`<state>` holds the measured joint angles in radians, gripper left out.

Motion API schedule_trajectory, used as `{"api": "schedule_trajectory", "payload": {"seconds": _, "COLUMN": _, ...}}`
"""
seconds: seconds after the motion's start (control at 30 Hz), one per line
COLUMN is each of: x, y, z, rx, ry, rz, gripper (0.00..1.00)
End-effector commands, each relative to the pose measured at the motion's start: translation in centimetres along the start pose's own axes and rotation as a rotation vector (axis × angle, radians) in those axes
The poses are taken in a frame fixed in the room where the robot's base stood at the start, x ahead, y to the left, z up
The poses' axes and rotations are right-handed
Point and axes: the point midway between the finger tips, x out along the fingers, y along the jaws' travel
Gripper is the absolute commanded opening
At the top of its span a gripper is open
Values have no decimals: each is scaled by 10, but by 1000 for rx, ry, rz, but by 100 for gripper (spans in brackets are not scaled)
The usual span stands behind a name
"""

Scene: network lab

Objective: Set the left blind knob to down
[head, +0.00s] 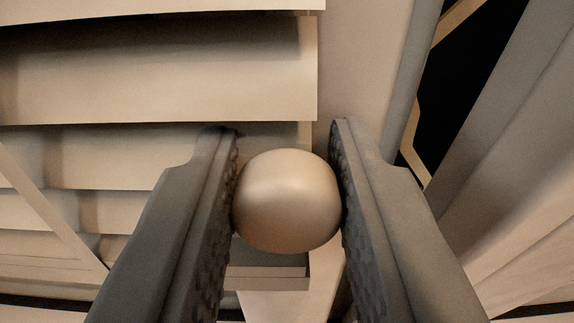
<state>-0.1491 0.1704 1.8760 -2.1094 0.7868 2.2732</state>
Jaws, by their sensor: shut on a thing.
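A rounded, smooth beige knob (287,201) is in the middle of the head view. My gripper (287,190) is shut on it, with one dark textured finger against its left side and the other against its right side. The slats of a blind (160,80) lie behind and to the left of the knob. What the knob is mounted on is mostly hidden behind it and the fingers.
A pale upright frame (365,60) runs beside the slats' right ends. To the right are a dark opening (465,90) and large slanted beige panels (520,170). A narrow ledge (270,284) shows below the knob, between the fingers.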

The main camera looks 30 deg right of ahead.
Motion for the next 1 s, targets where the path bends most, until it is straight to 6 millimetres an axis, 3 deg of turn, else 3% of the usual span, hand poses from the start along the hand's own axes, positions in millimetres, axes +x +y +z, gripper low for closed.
{"api": "schedule_trajectory", "payload": {"seconds": 0.1, "x": 0, "y": 0, "z": 33, "rx": -3, "ry": -4, "rz": 0, "gripper": 0}}
{"api": "schedule_trajectory", "payload": {"seconds": 0.3, "x": 0, "y": 0, "z": 67, "rx": -2, "ry": -2, "rz": 0, "gripper": 0}}
{"api": "schedule_trajectory", "payload": {"seconds": 0.5, "x": 0, "y": 0, "z": 81, "rx": 0, "ry": 0, "rz": 1, "gripper": 0}}
{"api": "schedule_trajectory", "payload": {"seconds": 0.9, "x": 0, "y": 0, "z": 87, "rx": -2, "ry": -5, "rz": 0, "gripper": 0}}
{"api": "schedule_trajectory", "payload": {"seconds": 0.93, "x": 0, "y": 0, "z": 87, "rx": -2, "ry": -5, "rz": 1, "gripper": 29}}
{"api": "schedule_trajectory", "payload": {"seconds": 1.0, "x": 0, "y": 0, "z": 87, "rx": -2, "ry": -5, "rz": 1, "gripper": 43}}
